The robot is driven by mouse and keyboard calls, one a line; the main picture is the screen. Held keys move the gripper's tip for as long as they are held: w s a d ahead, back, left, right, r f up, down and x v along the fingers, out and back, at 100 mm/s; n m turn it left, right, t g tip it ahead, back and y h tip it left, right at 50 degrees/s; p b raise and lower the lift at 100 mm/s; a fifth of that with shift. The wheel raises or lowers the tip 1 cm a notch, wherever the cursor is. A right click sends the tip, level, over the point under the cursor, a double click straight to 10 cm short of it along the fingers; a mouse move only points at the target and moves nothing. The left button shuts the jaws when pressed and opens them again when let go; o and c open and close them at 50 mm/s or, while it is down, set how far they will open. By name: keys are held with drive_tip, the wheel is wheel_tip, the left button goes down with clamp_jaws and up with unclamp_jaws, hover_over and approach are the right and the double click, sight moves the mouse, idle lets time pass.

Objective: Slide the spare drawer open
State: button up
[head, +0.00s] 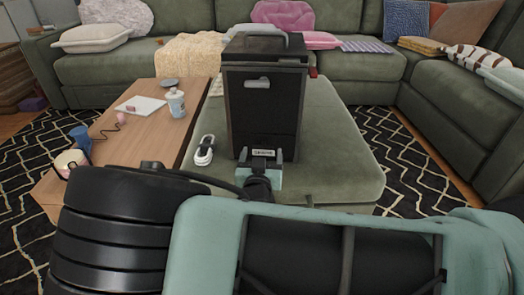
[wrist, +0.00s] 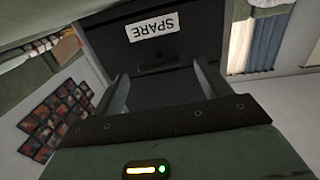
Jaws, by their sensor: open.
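A black cabinet (head: 265,110) stands upright on the green ottoman. Its lower front carries a white label reading SPARE (head: 263,153), which marks the spare drawer; the label also shows upside down in the wrist view (wrist: 153,27). My gripper (head: 263,160) is at the cabinet's low front, just by the label. In the wrist view its two fingers (wrist: 161,75) are spread apart, with the dark drawer front beyond them and nothing clearly held between them. The drawer looks shut.
A grey handle (head: 257,83) sits higher on the cabinet front. A white looped object (head: 205,150) lies on the ottoman (head: 335,165) left of the cabinet. A wooden table (head: 150,145) with a cup (head: 176,103) stands at left. The ottoman's right side is clear.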

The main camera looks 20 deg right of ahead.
sight(263, 148)
drive_tip(key=shift+b+x, duration=0.3)
drive_tip(key=shift+x, duration=1.5)
drive_tip(key=c, duration=1.4)
drive_tip(key=p+v, duration=0.2)
drive_tip(key=v, duration=1.2)
drive_tip(key=shift+s+p, duration=0.2)
drive_tip(key=shift+p, duration=0.2)
drive_tip(key=o, duration=1.4)
